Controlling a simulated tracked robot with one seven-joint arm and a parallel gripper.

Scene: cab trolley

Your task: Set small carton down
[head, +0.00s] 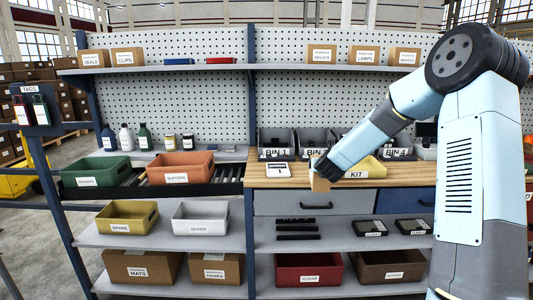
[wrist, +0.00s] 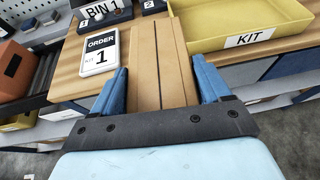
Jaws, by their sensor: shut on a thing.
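The small carton (wrist: 145,65) is plain brown cardboard with a dark seam along its top. In the wrist view it sits between the two blue fingers of my gripper (wrist: 160,88), which is shut on it. In the head view the carton (head: 319,183) hangs under my gripper (head: 318,166), at the front edge of the wooden worktop (head: 285,181). Its underside is hidden in the wrist view, so I cannot tell whether it touches the worktop.
A yellow KIT tray (head: 367,169) is to the carton's right. A white ORDER 1 card (wrist: 100,52) lies to its left. BIN 1 (head: 274,143) and other bins line the back. Orange (head: 180,168) and green (head: 95,171) totes stand further left.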

